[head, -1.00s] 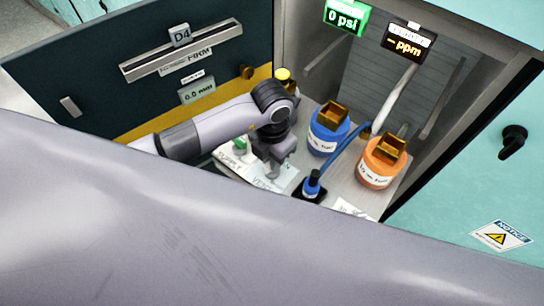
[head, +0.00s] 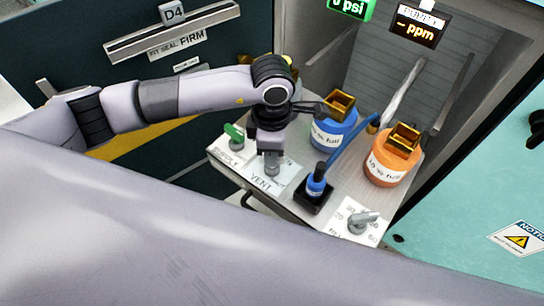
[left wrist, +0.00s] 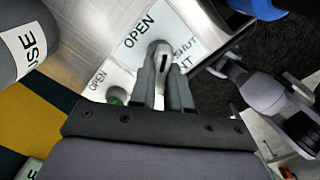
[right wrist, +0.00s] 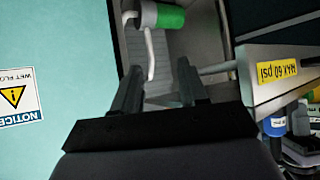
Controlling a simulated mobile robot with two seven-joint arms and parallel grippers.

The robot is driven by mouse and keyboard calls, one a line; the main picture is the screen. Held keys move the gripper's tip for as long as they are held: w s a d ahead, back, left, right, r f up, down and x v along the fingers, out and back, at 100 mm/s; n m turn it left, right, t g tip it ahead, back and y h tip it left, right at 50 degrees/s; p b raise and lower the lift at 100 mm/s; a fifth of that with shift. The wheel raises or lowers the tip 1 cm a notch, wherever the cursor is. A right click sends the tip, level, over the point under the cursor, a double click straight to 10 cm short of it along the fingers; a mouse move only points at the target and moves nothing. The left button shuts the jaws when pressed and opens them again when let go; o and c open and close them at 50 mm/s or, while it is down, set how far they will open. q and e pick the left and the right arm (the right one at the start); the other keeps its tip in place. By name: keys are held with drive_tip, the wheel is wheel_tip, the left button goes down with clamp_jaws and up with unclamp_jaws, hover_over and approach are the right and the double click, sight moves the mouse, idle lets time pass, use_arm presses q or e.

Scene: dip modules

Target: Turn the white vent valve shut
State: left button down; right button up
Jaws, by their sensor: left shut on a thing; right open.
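The vent valve, a pale handle with a dark mark (left wrist: 161,58), stands on a white plate (left wrist: 138,42) lettered OPEN and SHUT in the left wrist view. My left gripper (left wrist: 162,82) has a finger on each side of the handle and is shut on it. In the head view my left gripper (head: 271,168) comes down onto the VENT plate (head: 265,183) and hides most of the valve. My right gripper (right wrist: 158,82) is open and empty in its wrist view, away from the valve; the head view does not show its fingers.
A green-handled supply valve (head: 234,133) stands left of the vent plate. Cabinet walls enclose the shelf.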

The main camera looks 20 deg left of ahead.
use_arm(q)
drive_tip(key=m+b, duration=0.2)
drive_tip(key=shift+f+m+b, duration=0.2)
drive_tip(key=shift+m+b, duration=0.15)
drive_tip(key=shift+m, duration=0.05)
drive_tip(key=shift+m+b, duration=0.75)
drive_tip(key=shift+m, duration=0.05)
drive_tip(key=shift+m+b, duration=0.6)
drive_tip(key=shift+r+m+b, duration=0.2)
drive_tip(key=shift+m+b, duration=0.3)
drive_tip(key=shift+m, duration=0.1)
drive_tip(key=c, duration=1.1)
unclamp_jaws()
